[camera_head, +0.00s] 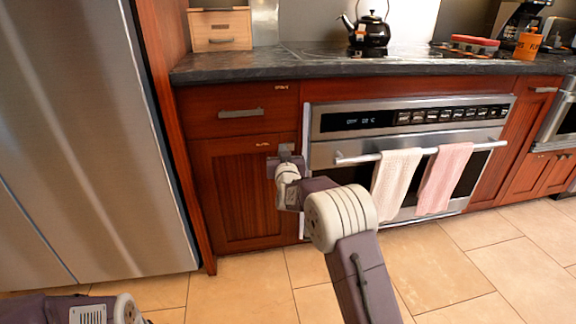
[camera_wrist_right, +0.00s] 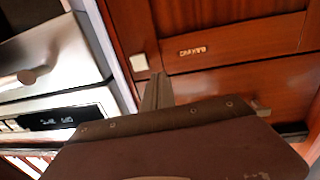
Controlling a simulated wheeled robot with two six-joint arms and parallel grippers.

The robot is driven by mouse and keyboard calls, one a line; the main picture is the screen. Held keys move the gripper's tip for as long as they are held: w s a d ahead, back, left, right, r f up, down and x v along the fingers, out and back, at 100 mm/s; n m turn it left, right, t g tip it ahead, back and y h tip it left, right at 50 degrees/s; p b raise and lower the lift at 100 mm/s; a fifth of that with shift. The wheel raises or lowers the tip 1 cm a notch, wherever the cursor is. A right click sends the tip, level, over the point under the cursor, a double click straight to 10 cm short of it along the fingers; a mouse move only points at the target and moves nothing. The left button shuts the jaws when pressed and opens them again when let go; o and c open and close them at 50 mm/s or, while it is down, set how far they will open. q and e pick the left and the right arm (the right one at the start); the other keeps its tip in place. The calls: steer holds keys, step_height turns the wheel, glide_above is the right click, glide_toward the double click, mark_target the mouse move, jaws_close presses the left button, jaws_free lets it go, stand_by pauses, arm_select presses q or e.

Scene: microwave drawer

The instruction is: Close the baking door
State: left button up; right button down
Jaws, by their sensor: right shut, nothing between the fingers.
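The baking door (camera_head: 235,195) is a red-brown wooden panel below a drawer and left of the oven. It looks flush with the cabinet front, with no clear gap. In the right wrist view the baking door (camera_wrist_right: 235,45) appears upside down, with its label and a small pale knob (camera_wrist_right: 139,62). My right gripper (camera_head: 286,152) is at the door's upper right corner, fingers shut and empty. In the wrist view the shut fingers (camera_wrist_right: 157,92) point at the door near the knob; contact cannot be told. My left arm shows at the bottom left, its gripper out of view.
A drawer (camera_head: 240,115) with a grey handle sits above the door. The oven (camera_head: 340,150) with two towels on its bar stands right beside it. A steel fridge (camera_head: 85,140) stands on the left. The tiled floor (camera_head: 240,290) in front is clear.

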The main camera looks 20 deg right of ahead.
steer(key=shift+s, duration=4.25)
step_height(320, 180, up, 10)
steer(key=s+p, duration=0.2)
steer(key=p, duration=0.4)
steer(key=s+a+f+n+g+y+p, duration=0.1)
steer(key=s+f+g, duration=0.5)
steer(key=s, duration=0.5)
steer(key=s+a+f+g+y+p, duration=0.1)
steer(key=s+f+g, duration=0.4)
steer(key=s+f, duration=0.5)
steer(key=s+a+f+n+g+y+p, duration=0.15)
steer(key=s+f+g, duration=0.4)
steer(key=s, duration=0.65)
step_height(320, 180, up, 38)
steer(key=p, duration=3.7)
steer(key=shift+s+f, duration=0.2)
steer(key=shift+s, duration=0.05)
steer(key=shift+m, duration=0.25)
